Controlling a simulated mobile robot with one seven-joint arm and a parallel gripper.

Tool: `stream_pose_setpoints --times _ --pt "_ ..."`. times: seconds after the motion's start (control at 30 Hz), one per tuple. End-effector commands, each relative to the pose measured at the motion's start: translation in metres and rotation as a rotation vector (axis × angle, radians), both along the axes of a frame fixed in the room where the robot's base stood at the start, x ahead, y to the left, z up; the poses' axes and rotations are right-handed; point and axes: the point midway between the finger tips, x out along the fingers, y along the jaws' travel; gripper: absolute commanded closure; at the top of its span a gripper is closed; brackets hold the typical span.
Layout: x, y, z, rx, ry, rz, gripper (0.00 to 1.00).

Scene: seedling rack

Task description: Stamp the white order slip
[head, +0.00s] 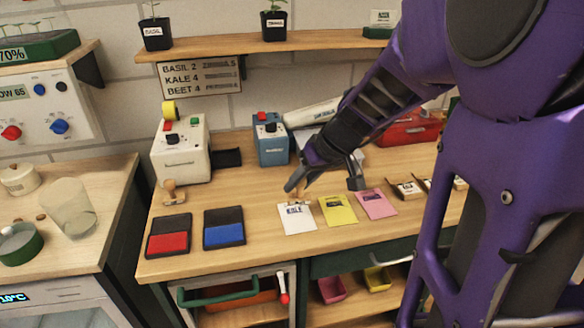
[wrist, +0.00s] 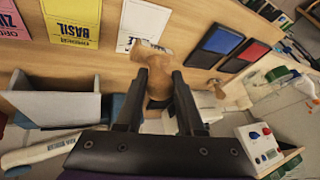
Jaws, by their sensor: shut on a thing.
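The white order slip (head: 297,219) lies on the wooden bench, left of the yellow slip (head: 339,210) and the pink slip (head: 376,204). It also shows in the wrist view (wrist: 143,22), partly cut off by the frame's top. My gripper (wrist: 158,82) is shut on a wooden stamp (wrist: 155,66), seen between its fingers. In the head view my gripper (head: 322,186) is at the far edge of the white slip. Whether the stamp touches the slip cannot be told. A second wooden stamp (head: 171,192) stands on the bench at the left.
A red ink pad (head: 169,240) and a blue ink pad (head: 223,231) lie left of the white slip. A white machine (head: 181,150) and a blue machine (head: 271,142) stand at the back. Bare bench lies in front of the slips.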

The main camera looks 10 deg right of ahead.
Motion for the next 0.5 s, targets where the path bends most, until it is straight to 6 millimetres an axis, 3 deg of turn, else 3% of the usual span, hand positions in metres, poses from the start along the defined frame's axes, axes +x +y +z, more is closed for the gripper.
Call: stream_pose_setpoints --times 0.5 --pt "0.0 0.0 -0.046 0.002 0.002 -0.002 0.99"
